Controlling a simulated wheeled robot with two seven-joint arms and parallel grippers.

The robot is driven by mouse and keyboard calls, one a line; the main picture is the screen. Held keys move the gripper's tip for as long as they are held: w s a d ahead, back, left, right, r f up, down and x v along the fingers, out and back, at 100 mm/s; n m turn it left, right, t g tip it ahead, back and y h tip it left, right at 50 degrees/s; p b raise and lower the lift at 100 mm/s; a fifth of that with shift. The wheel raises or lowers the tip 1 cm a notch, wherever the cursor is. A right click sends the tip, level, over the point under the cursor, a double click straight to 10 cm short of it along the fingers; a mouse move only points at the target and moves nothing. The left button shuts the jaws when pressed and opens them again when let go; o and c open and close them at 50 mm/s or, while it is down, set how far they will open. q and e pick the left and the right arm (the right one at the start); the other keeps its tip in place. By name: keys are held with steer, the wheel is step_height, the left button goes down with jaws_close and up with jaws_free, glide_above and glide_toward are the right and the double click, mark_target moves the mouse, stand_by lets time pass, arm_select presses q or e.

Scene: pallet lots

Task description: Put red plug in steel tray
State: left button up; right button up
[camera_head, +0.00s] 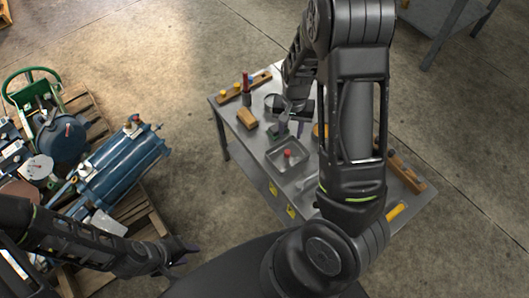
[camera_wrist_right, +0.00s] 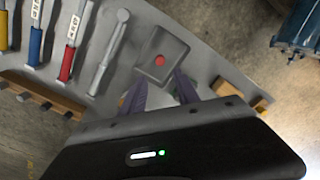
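The steel tray (camera_head: 272,160) is a small square grey dish on the metal table. A red plug (camera_head: 287,152) is inside it, near the middle. In the right wrist view the tray (camera_wrist_right: 175,47) and the red plug (camera_wrist_right: 159,60) lie just beyond my right fingertips. My right gripper (camera_head: 289,126) is at the tray's far side in the head view. Its purple fingers are spread with no object visible between them in the right wrist view (camera_wrist_right: 160,84). My left gripper (camera_head: 186,248) is low at the left, away from the table; its opening is unclear.
The metal table (camera_head: 236,150) also bears a wooden block (camera_head: 246,119), a wooden rack at its far left edge (camera_head: 262,79) and another at the right (camera_head: 408,173). Tools with coloured handles (camera_wrist_right: 73,48) lie beside the tray. A loaded pallet (camera_head: 155,213) stands left, with open floor between.

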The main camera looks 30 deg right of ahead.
steer(key=shift+f, duration=0.1)
steer(key=s+a+f+n+y, duration=0.1)
steer(key=s+a+f+n, duration=0.1)
steer(key=s+a+f, duration=0.35)
steer(key=s+a+f+n+y, duration=0.1)
steer(key=s+a+f+n, duration=0.1)
steer(key=a+f, duration=0.65)
steer(key=s+a+r+n+y, duration=0.1)
steer(key=s+a, duration=0.2)
steer(key=a, duration=0.4)
steer(key=s+a+r+n+y, duration=0.1)
steer(key=s+a, duration=0.2)
steer(key=a, duration=0.4)
steer(key=shift+s+a+t, duration=0.35)
steer(key=shift+a+t, duration=0.05)
steer(key=shift+f, duration=0.15)
